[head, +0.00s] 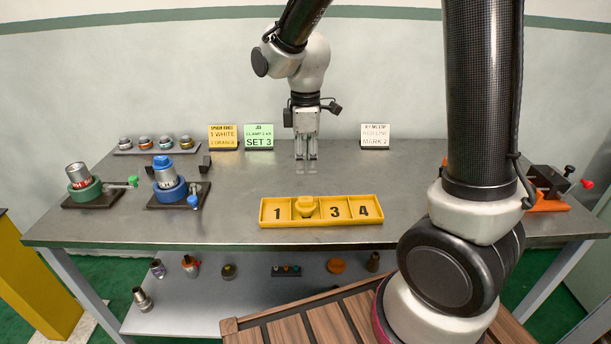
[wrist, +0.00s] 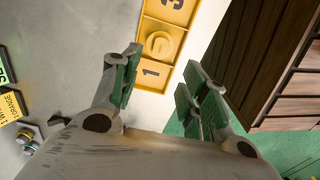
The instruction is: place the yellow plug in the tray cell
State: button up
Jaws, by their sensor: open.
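The yellow plug (head: 306,206) sits in the second cell from the left of the yellow tray (head: 320,221), between the cells marked 1 and 3. In the wrist view the plug (wrist: 160,45) shows as a round yellow top inside its cell, beyond my fingers. The tray cells 1, 3 and 4 look empty. My gripper (head: 306,157) points down above the table, behind the tray and apart from it. In the wrist view my gripper (wrist: 158,88) has its fingers wide apart with nothing between them.
A green vise (head: 85,193) and a blue vise (head: 172,188), each holding a cylinder, stand at the left. An orange vise (head: 548,203) stands at the right. Cards (head: 259,137) and a rack of small parts (head: 156,148) line the back. The table around the tray is clear.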

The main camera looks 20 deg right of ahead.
jog(key=s+d+r+m+t, duration=0.2)
jog(key=s+d+r+m, duration=0.5)
jog(key=r, duration=0.3)
jog(key=s+d+r+m+t, duration=0.1)
jog(key=s+d+r+m, duration=0.1)
jog(key=s+d+m, duration=0.2)
jog(key=s+d+r+m+t, duration=0.1)
jog(key=s+d+r+m, duration=0.1)
jog(key=s, duration=0.6)
jog(key=shift+d+m, duration=0.9)
jog(key=shift+d, duration=0.05)
